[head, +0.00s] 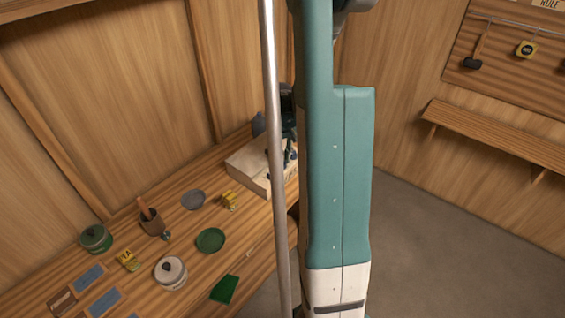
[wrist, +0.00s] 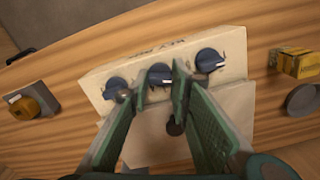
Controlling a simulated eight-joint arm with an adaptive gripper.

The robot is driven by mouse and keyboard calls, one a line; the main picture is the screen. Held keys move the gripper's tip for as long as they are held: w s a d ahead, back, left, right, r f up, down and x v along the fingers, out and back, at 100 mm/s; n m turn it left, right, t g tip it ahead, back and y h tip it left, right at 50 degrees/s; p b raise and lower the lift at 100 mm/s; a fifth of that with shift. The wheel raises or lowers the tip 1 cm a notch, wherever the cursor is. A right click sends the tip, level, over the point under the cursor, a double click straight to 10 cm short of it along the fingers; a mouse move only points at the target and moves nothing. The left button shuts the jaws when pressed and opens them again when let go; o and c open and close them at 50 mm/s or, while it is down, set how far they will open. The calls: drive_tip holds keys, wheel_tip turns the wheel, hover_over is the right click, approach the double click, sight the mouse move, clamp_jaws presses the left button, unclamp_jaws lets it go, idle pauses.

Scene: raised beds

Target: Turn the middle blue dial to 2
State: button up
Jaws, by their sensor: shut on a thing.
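The middle blue dial (wrist: 159,73) sits on the upper face of a cream control box (wrist: 228,40), between two other blue dials, one to the left (wrist: 116,89) and one to the right (wrist: 209,60). My gripper (wrist: 160,82) has its green fingers closed in on either side of the middle dial, shut on it. The dial's pointer and scale marks are too small and partly hidden to read. In the head view the box (head: 247,168) stands at the bench's far right end, and my gripper is mostly hidden there behind my arm and a pole.
In the wrist view, a yellow-topped block (wrist: 296,62) and a grey disc (wrist: 303,101) lie right of the box, and a yellow knob on a grey plate (wrist: 33,103) lies left. The head view shows pots, a green dish (head: 210,240) and small items on the wooden bench.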

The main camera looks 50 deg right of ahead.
drive_tip(key=m+b, duration=0.2)
drive_tip(key=m, duration=0.3)
drive_tip(key=shift+b, duration=0.3)
drive_tip(key=o, duration=0.9)
drive_tip(key=shift+n+p, duration=0.35)
drive_tip(key=shift+n, duration=0.05)
